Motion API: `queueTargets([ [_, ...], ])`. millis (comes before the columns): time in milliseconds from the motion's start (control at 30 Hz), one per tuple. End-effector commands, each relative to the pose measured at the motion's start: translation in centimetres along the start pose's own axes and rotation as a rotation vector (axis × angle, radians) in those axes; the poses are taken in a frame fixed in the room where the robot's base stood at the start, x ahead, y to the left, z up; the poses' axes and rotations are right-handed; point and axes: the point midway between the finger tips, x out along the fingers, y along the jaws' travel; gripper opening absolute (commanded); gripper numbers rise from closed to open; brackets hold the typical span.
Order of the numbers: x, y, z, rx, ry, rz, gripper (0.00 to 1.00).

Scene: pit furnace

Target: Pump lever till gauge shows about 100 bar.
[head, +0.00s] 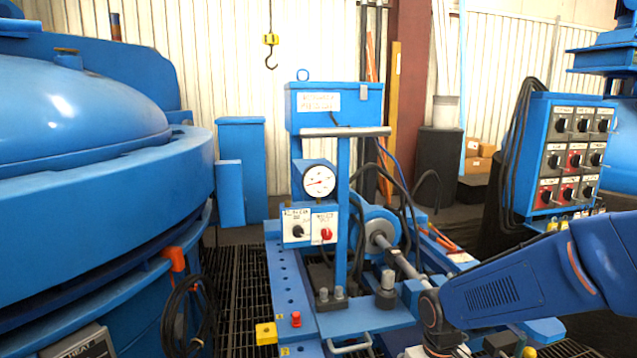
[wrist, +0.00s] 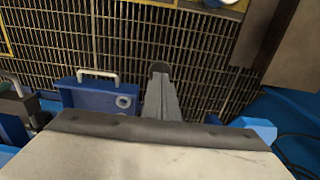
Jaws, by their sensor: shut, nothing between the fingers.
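The round white gauge (head: 319,181) sits on the blue pump stand, left of its upright. Its needle is small and I cannot read an exact pressure. A grey crossbar (head: 345,131) tops the blue upright (head: 342,215); it looks like the lever's handle, but I cannot be sure. My gripper (wrist: 160,72) is shut and empty in the wrist view, above the floor grating. In the head view my wrist is low at the right of the stand, apart from the crossbar, and the fingertips cannot be made out.
A blue box (head: 333,105) stands behind the crossbar. Below the gauge is a knob panel (head: 309,225). A grey rod (head: 395,255) lies between the stand and my arm. The large blue furnace (head: 90,150) fills the left. A switch cabinet (head: 568,155) stands right. Grating (head: 240,285) is open at left.

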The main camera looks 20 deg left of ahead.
Motion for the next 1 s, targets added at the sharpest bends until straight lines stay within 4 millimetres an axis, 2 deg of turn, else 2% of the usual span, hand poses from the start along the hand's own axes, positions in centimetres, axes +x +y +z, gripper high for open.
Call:
queueTargets([
  [733, 0.6, 0.0, 0.2, 0.000, 0.000, 0.000, 0.00],
  [867, -0.9, 0.0, -0.2, 0.000, 0.003, 0.000, 0.00],
  [1000, -3.7, 0.0, -1.0, 0.000, 0.004, 0.000, 0.00],
])
